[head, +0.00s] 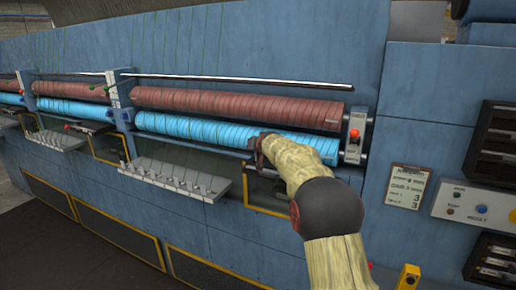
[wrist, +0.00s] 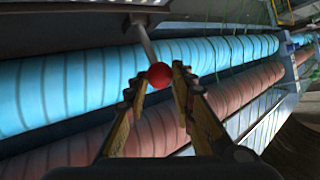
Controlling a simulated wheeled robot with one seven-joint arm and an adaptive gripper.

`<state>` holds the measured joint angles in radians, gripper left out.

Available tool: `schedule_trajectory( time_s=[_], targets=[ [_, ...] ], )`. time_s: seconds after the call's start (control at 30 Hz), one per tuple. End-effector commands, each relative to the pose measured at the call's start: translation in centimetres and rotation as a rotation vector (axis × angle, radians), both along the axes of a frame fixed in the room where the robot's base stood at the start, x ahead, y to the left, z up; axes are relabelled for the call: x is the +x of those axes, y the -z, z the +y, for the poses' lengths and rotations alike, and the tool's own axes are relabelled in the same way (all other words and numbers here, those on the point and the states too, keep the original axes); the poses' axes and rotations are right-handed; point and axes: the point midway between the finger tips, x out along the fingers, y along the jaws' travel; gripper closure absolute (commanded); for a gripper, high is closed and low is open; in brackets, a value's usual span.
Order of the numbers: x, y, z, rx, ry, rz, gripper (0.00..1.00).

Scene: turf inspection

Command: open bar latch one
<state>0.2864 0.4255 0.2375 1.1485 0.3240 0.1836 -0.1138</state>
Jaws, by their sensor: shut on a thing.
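A grey rod (wrist: 147,45) with a red ball knob (wrist: 159,75) on its end shows in the wrist view; it looks like the bar latch handle. My gripper (wrist: 158,84) has its two fingers on either side of the knob and is shut on it. In the head view my gripper (head: 261,149) is at the lower edge of the blue roller (head: 220,133), near its right part. There the gripper hides the knob and rod. I cannot read a label that numbers the latch.
A brown roller (head: 235,104) runs above the blue one, under a long metal bar (head: 240,80). A bracket with a red knob (head: 354,132) stands at the rollers' right end. A yellow-edged panel (head: 265,192) is below my gripper. A clipboard (head: 407,187) and button box (head: 475,207) are to the right.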

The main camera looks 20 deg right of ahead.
Motion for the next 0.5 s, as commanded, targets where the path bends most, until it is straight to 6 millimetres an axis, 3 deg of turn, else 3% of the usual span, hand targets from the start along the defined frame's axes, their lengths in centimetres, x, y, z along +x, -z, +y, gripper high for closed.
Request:
schedule_trajectory(
  time_s=[0.03,0.5],
  targets=[
    [-0.03,-0.69,-0.92,-0.005,0.009,-0.011,1.00],
    [0.46,-0.73,-1.81,-0.007,0.008,-0.008,1.00]
  ],
)
